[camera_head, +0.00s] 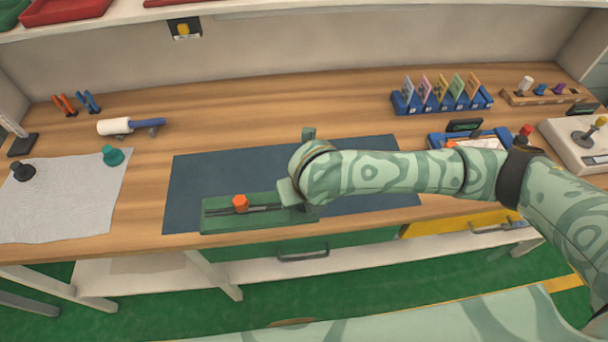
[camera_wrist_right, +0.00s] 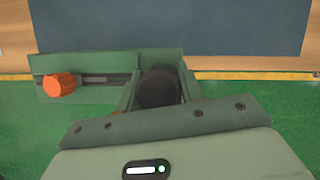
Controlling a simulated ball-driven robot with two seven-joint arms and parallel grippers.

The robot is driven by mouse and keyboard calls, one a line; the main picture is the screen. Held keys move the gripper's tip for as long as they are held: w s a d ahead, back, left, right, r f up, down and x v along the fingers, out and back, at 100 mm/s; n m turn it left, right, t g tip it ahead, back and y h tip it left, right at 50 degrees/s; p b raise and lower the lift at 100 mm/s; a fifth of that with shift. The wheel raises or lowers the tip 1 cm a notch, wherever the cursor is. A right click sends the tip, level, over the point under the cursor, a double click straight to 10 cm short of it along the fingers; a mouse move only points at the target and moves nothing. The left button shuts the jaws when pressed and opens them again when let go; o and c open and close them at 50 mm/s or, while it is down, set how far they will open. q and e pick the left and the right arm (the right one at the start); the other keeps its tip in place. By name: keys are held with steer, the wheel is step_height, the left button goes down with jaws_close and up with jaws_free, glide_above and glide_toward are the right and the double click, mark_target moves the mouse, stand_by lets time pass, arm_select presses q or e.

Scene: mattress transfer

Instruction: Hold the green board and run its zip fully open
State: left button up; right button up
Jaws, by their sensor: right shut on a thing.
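The green board (camera_head: 222,223) lies near the front edge of the bench, partly over the dark blue mat. An orange pull (camera_head: 240,203) stands in its dark slot, toward the left end; the pull also shows in the right wrist view (camera_wrist_right: 60,84). My right gripper (camera_head: 293,196) is at the board's right end. In the right wrist view my right gripper (camera_wrist_right: 157,92) has its fingers on both sides of a dark round knob (camera_wrist_right: 157,86) at that end. My forearm and hand hide part of the board's right end. My left gripper is in neither view.
The dark blue mat (camera_head: 230,172) is clear behind the board. A grey cloth (camera_head: 65,195) with a black and a teal knob lies left. A white and blue roller (camera_head: 125,126) lies behind. A blue card rack (camera_head: 440,102) and a joystick box (camera_head: 580,145) stand right.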

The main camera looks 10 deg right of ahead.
steer(key=shift+s+r, duration=0.15)
steer(key=shift+s, duration=0.2)
steer(key=shift+w, duration=0.1)
steer(key=w+d+b, duration=0.1)
steer(key=w+b, duration=0.1)
steer(key=w, duration=1.1)
steer(key=shift+w+d+b, duration=0.3)
steer(key=shift+w+b, duration=0.1)
stand_by(0.4)
stand_by(0.4)
steer(key=shift+f+b, duration=2.9)
steer(key=shift+f, duration=3.6)
